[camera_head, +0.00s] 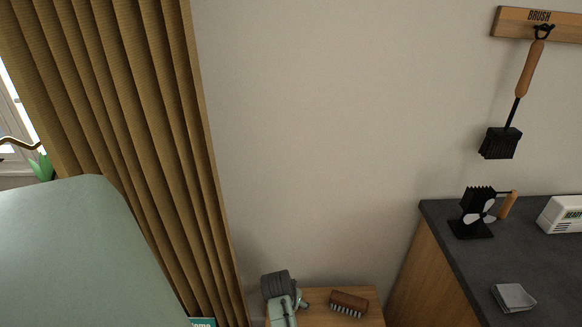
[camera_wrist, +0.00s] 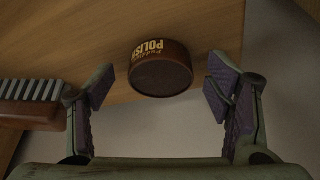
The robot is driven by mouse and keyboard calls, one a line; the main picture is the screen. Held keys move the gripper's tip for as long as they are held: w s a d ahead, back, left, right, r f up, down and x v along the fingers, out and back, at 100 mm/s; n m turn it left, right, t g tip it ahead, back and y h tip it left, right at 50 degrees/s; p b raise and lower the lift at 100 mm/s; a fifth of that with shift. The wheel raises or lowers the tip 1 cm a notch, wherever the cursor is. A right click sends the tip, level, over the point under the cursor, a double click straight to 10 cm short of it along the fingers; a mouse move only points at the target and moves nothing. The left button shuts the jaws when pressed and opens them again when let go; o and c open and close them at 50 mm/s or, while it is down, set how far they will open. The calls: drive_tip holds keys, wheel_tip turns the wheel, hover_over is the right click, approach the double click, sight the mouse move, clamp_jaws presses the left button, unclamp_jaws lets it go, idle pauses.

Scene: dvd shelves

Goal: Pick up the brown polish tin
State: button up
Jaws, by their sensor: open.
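The brown polish tin (camera_wrist: 160,72) is round, with yellow lettering that reads "POLISH" on its side. In the wrist view it rests on a wooden surface (camera_wrist: 60,50) near its edge. My gripper (camera_wrist: 162,92) is open, with one finger on each side of the tin and a gap to both. The tin looks just beyond or between the fingertips; the exact depth I cannot tell. In the head view my gripper (camera_head: 284,298) is over the left part of a small wooden table (camera_head: 360,298), and the tin is hidden there.
A brush with a brown wooden back (camera_head: 349,301) lies right of my gripper in the head view; it shows at the left in the wrist view (camera_wrist: 30,103). A dark-topped cabinet (camera_head: 450,262) stands to the right. A brown curtain (camera_head: 150,150) hangs at left.

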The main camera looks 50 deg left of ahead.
drive_tip(key=c, duration=1.3)
